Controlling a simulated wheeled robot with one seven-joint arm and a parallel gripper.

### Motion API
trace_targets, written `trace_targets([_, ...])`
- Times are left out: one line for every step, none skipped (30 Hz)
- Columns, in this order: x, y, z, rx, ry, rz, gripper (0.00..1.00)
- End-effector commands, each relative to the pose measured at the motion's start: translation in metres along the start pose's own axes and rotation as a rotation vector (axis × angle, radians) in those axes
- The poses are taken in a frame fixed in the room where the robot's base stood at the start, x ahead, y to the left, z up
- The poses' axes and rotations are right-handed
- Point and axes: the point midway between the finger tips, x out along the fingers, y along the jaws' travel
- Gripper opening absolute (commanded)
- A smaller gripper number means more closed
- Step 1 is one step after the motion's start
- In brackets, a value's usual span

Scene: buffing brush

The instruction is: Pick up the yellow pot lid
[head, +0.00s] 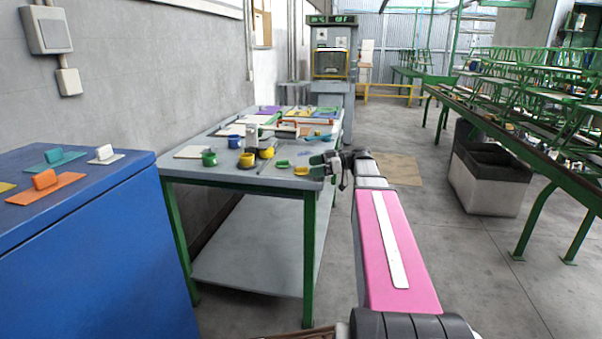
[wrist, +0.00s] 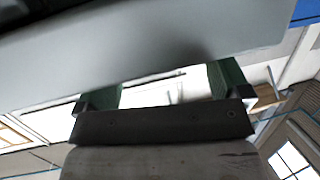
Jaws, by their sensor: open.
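A small yellow piece (head: 302,171), which looks like the yellow pot lid, lies near the front right edge of the grey table (head: 230,179). My gripper (head: 322,164) is just right of it at the table's right edge. In the wrist view my gripper (wrist: 163,88) shows two dark green fingers spread apart with nothing seen between them. A grey slab, probably the table, fills the top of that view; the lid does not show there. A yellow pot (head: 247,160) stands farther left on the table.
A green pot (head: 209,158) and a flat green piece (head: 282,164) are on the table, with boards and tools behind. A blue cabinet (head: 105,240) stands at the left. A bin (head: 490,178) and green racks are at the right. The floor between is clear.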

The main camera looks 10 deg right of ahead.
Motion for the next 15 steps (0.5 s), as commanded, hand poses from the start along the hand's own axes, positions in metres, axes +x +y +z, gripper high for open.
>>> trace_targets([0.002, 0.0, 0.0, 0.0, 0.0, 0.0, 0.95])
trace_targets([0.004, 0.0, 0.0, 0.0, 0.0, 0.0, 0.95])
trace_targets([0.006, 0.0, -0.001, 0.0, 0.0, 0.0, 0.95])
trace_targets([0.009, 0.0, -0.001, 0.0, 0.0, 0.0, 0.95])
trace_targets([0.013, 0.001, -0.001, 0.0, 0.0, 0.0, 0.95])
trace_targets([0.018, 0.001, -0.002, 0.0, 0.0, -0.001, 0.95])
trace_targets([0.022, 0.001, -0.003, 0.0, 0.0, -0.001, 0.95])
trace_targets([0.027, 0.001, -0.003, 0.0, 0.0, -0.002, 0.95])
trace_targets([0.032, 0.001, -0.004, 0.0, 0.0, -0.002, 0.95])
trace_targets([0.037, 0.001, -0.003, 0.001, 0.0, -0.001, 0.95])
trace_targets([0.041, 0.001, -0.003, 0.001, 0.0, -0.001, 0.95])
trace_targets([0.046, 0.001, -0.003, 0.001, 0.0, -0.001, 0.95])
trace_targets([0.049, 0.001, -0.003, 0.001, 0.0, -0.001, 0.95])
trace_targets([0.05, 0.001, -0.003, 0.001, 0.0, -0.001, 0.95])
trace_targets([0.052, 0.002, -0.003, 0.001, 0.0, 0.0, 0.95])
